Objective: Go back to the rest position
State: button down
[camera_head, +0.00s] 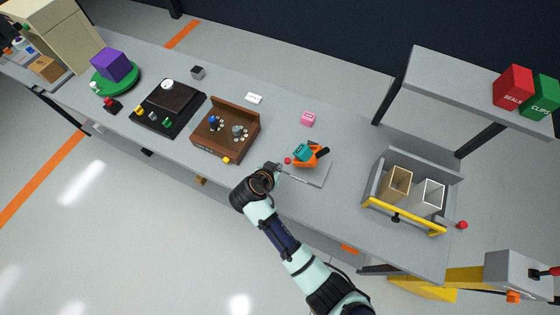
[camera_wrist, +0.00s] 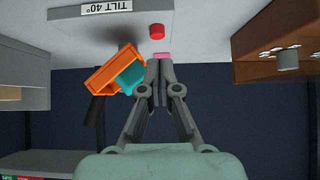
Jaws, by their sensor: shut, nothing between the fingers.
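My gripper (camera_head: 277,168) is over the front part of the bench, just left of the grey plate with the orange tilting holder (camera_head: 314,161). In the wrist view my gripper (camera_wrist: 159,66) has its fingers together with nothing between them. A teal block (camera_head: 302,152) sits in the orange holder, which is tilted; the holder (camera_wrist: 108,72) and block (camera_wrist: 130,78) also show left of the fingers in the wrist view. A red button (camera_head: 287,160) is close to the fingertips; it shows beyond them in the wrist view (camera_wrist: 157,30).
A brown tray (camera_head: 208,140) with small parts lies left of my gripper. A grey drawer with a yellow front (camera_head: 402,217) and two bins is at right, below a raised shelf (camera_head: 455,85). A "TILT 40°" label (camera_wrist: 106,7) is near the holder.

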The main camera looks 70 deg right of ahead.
jog(key=shift+a+r, duration=0.15)
jog(key=shift+r, duration=0.2)
dwell(0.4)
jog(key=w+a+r+n+t+y, duration=0.2)
jog(key=w+a+r+n+t, duration=0.25)
jog(key=a+r, duration=0.35)
jog(key=w+a+r+n+t+y, duration=0.1)
jog(key=w+a+r+n+t, duration=0.4)
jog(key=a, duration=0.5)
jog(key=a+r+n+t+y, duration=0.3)
jog(key=a+r+n+y, duration=0.35)
jog(key=a+r, duration=0.7)
jog(key=s+a+r+n+p, duration=0.1)
jog(key=a+r+n+p, duration=0.1)
jog(key=r+p, duration=1.8)
jog(key=shift+a+n+t, duration=0.3)
jog(key=shift+a+t, duration=0.05)
jog(key=shift+a, duration=0.2)
